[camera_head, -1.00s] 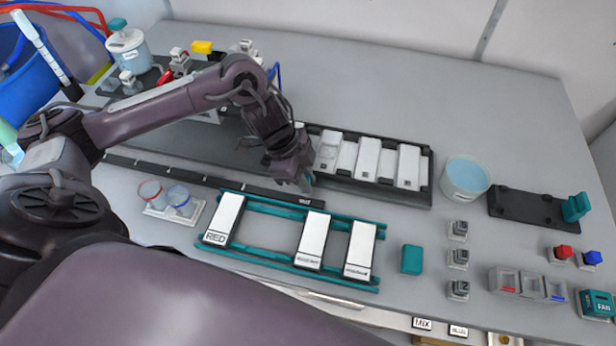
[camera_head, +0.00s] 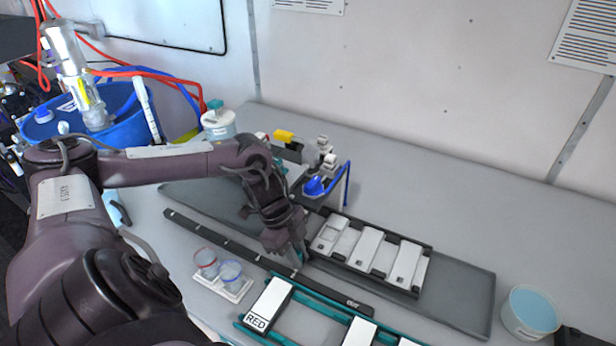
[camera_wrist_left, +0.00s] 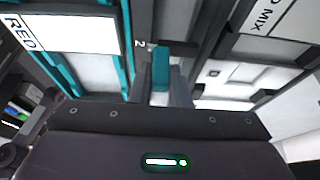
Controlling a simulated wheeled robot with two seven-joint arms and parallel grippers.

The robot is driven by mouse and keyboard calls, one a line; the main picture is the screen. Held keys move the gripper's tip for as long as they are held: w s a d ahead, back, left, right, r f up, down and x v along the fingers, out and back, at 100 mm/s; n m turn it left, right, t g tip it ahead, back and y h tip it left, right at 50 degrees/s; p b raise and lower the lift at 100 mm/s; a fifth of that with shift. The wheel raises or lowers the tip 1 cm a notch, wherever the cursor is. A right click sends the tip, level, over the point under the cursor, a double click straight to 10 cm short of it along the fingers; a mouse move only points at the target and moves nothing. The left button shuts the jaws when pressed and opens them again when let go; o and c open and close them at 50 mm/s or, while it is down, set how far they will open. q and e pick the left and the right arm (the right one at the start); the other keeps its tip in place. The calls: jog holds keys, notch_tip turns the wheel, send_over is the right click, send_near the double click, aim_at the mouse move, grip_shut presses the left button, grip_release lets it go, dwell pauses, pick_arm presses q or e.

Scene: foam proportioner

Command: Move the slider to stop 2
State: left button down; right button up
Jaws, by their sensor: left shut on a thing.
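A long dark rail (camera_head: 235,248) runs diagonally across the table in the head view, with a small label at its right end. My left gripper (camera_head: 297,258) is over the rail, left of that label, with its fingers pointing down. It is shut on the teal slider handle, which shows between the fingers in the left wrist view (camera_wrist_left: 161,68). A printed "2" (camera_wrist_left: 140,44) is just beside the handle there. The slider's base is hidden, so I cannot tell its exact alignment with the mark. My right gripper is not in view.
A teal frame with a white RED plate (camera_head: 270,303) lies in front of the rail. A black rack of white plates (camera_head: 368,250) stands behind it. Two small cups (camera_head: 218,268) sit in front of the rail. A blue-topped tub (camera_head: 531,310) is at right.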

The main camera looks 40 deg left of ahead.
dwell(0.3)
pick_arm(q)
jog(key=c, duration=1.4)
grip_release()
jog(key=shift+o, duration=0.2)
jog(key=shift+r, duration=0.1)
jog(key=b+v, duration=0.2)
jog(key=v, duration=0.5)
jog(key=shift+a+r, duration=0.2)
jog(key=shift+r, duration=0.05)
